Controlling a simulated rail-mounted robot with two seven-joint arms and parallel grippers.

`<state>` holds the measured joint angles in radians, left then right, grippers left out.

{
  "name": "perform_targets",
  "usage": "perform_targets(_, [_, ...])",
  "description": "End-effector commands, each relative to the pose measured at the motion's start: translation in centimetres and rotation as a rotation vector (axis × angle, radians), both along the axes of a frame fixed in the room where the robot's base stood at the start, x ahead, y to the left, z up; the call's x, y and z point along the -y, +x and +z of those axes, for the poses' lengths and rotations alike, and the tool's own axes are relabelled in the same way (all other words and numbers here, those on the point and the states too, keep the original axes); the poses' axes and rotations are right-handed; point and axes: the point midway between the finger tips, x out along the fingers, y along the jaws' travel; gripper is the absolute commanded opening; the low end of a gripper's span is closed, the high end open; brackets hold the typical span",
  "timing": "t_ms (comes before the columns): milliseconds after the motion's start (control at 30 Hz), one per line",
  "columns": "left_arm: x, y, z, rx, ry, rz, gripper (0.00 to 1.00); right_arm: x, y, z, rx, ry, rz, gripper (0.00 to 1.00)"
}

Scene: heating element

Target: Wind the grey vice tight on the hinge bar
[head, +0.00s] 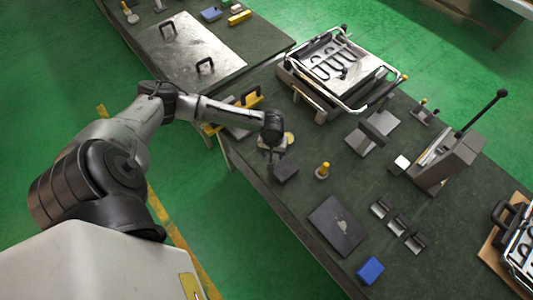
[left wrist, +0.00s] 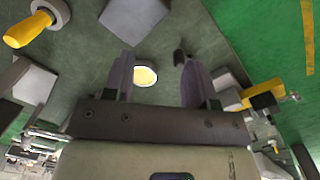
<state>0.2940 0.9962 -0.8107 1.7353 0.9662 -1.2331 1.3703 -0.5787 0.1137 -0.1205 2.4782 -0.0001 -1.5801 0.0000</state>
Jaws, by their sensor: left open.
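My left gripper (head: 274,150) is low over the near left edge of the dark table in the head view, beside a dark grey block (head: 285,170). In the left wrist view, my left gripper (left wrist: 155,78) has its fingers apart. A round yellow disc with a pale rim (left wrist: 145,76) shows between them; I see no contact. The disc shows behind the gripper in the head view (head: 290,138). A grey block (left wrist: 135,16) is beyond the fingers. A grey piece with an upright plate (head: 372,134) stands farther right. I cannot tell for sure which piece is the vice or hinge bar.
A framed heating unit (head: 338,66), a lever press (head: 447,160), a dark plate (head: 337,226) and a blue box (head: 370,271) occupy the table.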

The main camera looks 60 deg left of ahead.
Motion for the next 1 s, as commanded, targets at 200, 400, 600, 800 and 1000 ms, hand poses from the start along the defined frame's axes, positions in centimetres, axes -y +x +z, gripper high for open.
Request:
perform_targets(200, [-7.5, 1.6, -0.1, -0.021, 0.047, 0.304, 0.52, 0.1, 0.0, -2.3, 0.000, -0.002, 0.002, 0.43])
perform_targets(400, [-8.9, 1.8, -1.1, -0.025, 0.052, 0.380, 0.52, 0.2, 0.0, -2.5, 0.002, -0.008, 0.005, 0.43])
perform_targets(600, [-8.9, 1.8, -4.6, -0.025, 0.052, 0.379, 0.52, 0.3, 0.0, -2.7, 0.003, -0.010, 0.007, 0.43])
perform_targets(800, [-8.8, 1.8, -8.4, -0.025, 0.052, 0.377, 0.52, 0.3, 0.0, -3.0, 0.002, -0.010, 0.006, 0.43])
perform_targets(1000, [-8.9, 1.8, -11.3, -0.024, 0.052, 0.377, 0.52, 0.2, 0.0, -3.5, 0.002, -0.007, 0.004, 0.43])
